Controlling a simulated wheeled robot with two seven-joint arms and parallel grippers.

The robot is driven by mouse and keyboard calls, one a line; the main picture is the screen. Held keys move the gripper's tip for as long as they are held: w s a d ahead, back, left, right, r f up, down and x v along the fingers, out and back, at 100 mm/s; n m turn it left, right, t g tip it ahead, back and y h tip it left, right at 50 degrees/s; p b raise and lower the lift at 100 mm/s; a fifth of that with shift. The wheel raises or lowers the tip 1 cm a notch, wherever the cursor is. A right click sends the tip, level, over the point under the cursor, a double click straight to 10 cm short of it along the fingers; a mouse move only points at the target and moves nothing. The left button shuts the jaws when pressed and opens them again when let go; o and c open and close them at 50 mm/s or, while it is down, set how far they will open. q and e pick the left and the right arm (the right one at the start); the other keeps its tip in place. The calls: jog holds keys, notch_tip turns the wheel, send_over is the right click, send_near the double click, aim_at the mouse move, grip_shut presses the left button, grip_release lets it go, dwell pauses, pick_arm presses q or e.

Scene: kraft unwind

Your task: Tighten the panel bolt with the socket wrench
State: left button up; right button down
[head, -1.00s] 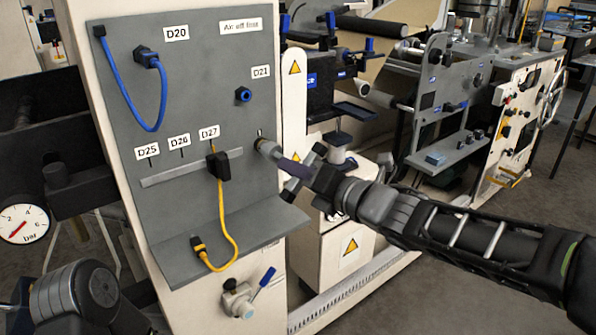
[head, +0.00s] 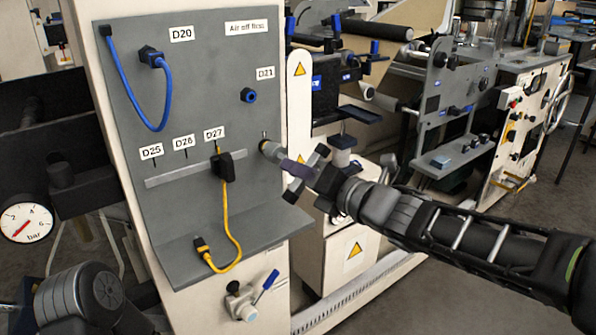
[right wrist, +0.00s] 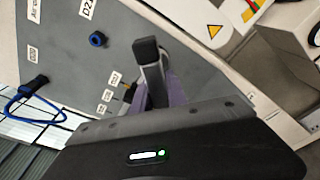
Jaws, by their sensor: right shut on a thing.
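The socket wrench (head: 296,167) has a purple-grey handle and a light metal socket end. Its socket end meets the grey panel (head: 205,115) at the right edge, below the D21 label. The panel bolt is hidden behind the socket. My right gripper (head: 312,172) is shut on the wrench handle, just off the panel. In the right wrist view, the purple handle (right wrist: 176,92) shows beside a dark finger, and the socket end is hidden. My left gripper is not in view.
A yellow cable (head: 226,215) and a blue cable (head: 130,100) loop out from the panel. A blue fitting (head: 248,95) sits above the wrench. A ledge (head: 235,245) juts out below. A blue-handled valve (head: 255,292) is under it. A gauge (head: 26,223) is at left.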

jog(key=shift+w+a+b, duration=0.4)
jog(key=shift+w+b, duration=0.1)
jog(key=shift+b, duration=0.1)
dwell(1.4)
jog(key=shift+r, duration=0.1)
jog(key=shift+m+p, duration=0.35)
jog(key=shift+m, duration=0.85)
